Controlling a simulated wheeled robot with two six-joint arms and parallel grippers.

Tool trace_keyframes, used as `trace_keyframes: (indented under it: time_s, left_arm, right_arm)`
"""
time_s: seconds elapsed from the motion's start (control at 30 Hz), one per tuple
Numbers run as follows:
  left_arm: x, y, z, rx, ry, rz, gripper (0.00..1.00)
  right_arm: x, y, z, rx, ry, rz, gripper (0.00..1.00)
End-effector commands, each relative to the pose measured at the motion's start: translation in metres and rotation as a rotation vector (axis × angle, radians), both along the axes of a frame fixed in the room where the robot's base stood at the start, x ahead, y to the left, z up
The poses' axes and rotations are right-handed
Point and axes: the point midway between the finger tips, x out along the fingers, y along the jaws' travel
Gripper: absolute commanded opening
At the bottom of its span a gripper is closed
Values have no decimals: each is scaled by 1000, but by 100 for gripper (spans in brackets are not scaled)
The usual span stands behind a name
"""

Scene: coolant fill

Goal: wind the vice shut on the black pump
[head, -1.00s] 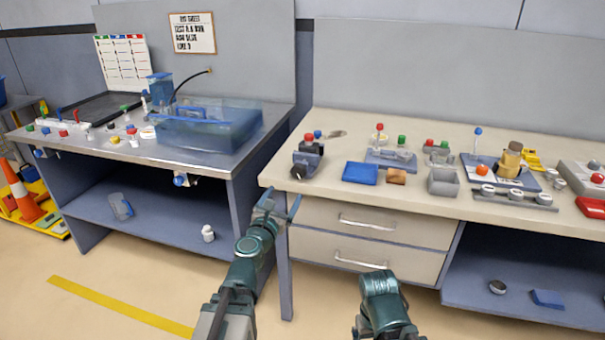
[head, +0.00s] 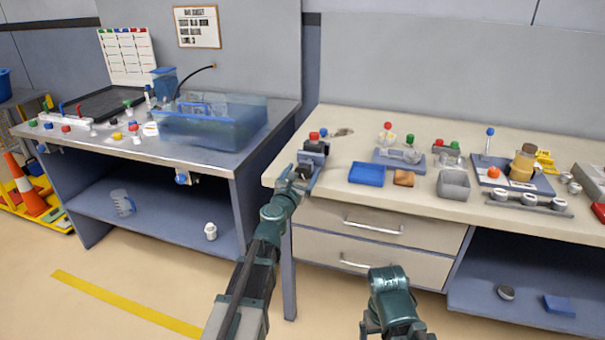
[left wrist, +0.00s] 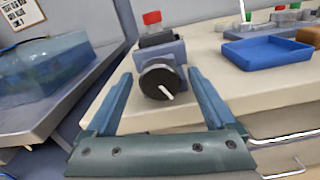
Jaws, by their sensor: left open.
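The vice (head: 316,148) stands at the left front corner of the beige bench. In the left wrist view the vice (left wrist: 176,52) is grey, with a round black winding knob (left wrist: 156,84) bearing a white pointer on its front. A black block (left wrist: 157,39), seemingly the pump, sits at the top of the vice, with a red cap behind it. Whether the jaws touch it is hard to tell. My left gripper (head: 300,176) is open in front of the vice. In the left wrist view its fingers (left wrist: 160,74) stand left and right of the knob, apart from it.
A blue tray (head: 366,174), a brown block (head: 404,178) and a grey bin (head: 453,185) lie right of the vice. A translucent blue tank (head: 212,125) stands on the left bench, across a gap. My right arm is low, in front of the drawers.

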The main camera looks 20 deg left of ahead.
Motion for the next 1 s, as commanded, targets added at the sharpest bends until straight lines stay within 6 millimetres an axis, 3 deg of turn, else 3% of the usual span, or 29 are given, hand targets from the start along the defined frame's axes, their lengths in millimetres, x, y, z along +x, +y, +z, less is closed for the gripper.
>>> trace_keyframes:
  time_s: [0.13, 0.6, 1.0]
  left_arm:
    - [-1, 0, 0, 0, 0, 0, 85]
    - [-1, 0, 0, 0, 0, 0, 3]
    - [-1, 0, 0, 125, -4, -1, 3]
  right_arm:
    - [0, 0, 0, 0, 0, 0, 89]
    - [0, 0, 0, 0, 0, 0, 89]
    - [0, 0, 0, 0, 0, 0, 89]
